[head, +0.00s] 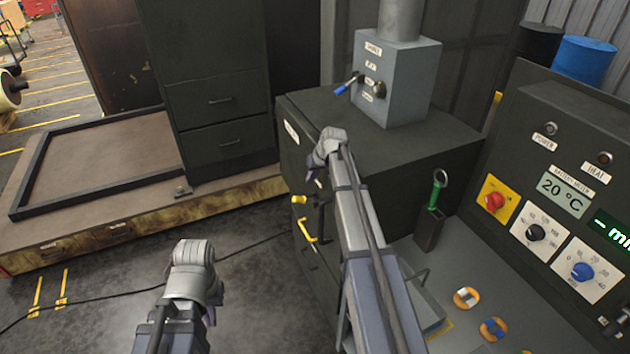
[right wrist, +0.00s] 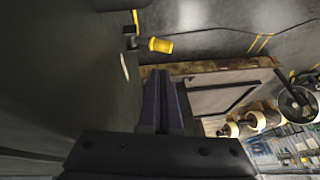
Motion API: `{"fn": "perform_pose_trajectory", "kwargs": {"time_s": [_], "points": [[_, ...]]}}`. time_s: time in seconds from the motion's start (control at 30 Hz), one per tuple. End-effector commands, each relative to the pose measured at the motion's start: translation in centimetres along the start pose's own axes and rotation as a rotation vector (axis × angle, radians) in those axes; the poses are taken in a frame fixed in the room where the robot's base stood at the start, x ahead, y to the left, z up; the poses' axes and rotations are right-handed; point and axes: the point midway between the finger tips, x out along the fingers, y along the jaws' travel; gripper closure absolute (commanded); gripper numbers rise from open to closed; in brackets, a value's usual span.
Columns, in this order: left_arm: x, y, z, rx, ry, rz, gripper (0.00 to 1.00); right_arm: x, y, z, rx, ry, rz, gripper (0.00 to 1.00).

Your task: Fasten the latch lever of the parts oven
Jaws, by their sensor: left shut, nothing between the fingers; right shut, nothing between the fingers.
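The parts oven (head: 405,165) is a dark box at the centre of the head view, its front facing left. The latch lever (head: 299,199) has a yellow grip on the oven's front, above a bent yellow handle (head: 305,229). In the right wrist view the yellow grip (right wrist: 160,45) sticks out from the dark front. My right gripper (head: 315,177) is beside the upper oven front, above the grip and apart from it. Its fingers (right wrist: 161,102) are shut and empty. My left gripper (head: 209,316) is low in front of the oven, mostly hidden behind its wrist, shut and empty.
A grey box (head: 398,82) with a blue-tipped lever and a pipe stands on the oven. A control panel (head: 565,200) and bench (head: 460,265) are at right. A dark cabinet (head: 215,70) stands on a low platform (head: 110,225) at left. A cable crosses the open floor.

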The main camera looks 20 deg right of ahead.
Motion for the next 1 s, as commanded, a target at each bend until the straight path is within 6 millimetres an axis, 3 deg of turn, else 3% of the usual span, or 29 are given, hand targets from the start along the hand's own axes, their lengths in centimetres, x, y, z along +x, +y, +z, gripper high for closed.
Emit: {"fn": "perform_pose_trajectory", "kwargs": {"time_s": [0.03, 0.6, 0.8, 1.0], "points": [[1.5, 0.1, -0.1, 0.0, 0.0, 0.0, 1.0, 1.6, 0.1, 0.2, -0.001, 0.0, 0.0, 1.0], [9.1, 0.8, -0.6, 0.002, 0.002, -0.001, 1.0, 10.1, 0.1, 0.2, -0.001, 0.0, 0.0, 1.0], [10.5, 0.9, -0.7, 0.007, 0.002, -0.002, 1.0, 11.7, 0.1, 0.1, -0.001, 0.0, 0.0, 1.0], [10.5, 0.9, -0.7, 0.008, 0.002, -0.002, 1.0, 11.8, 0.0, 0.0, -0.001, 0.0, 0.001, 1.0]]}}
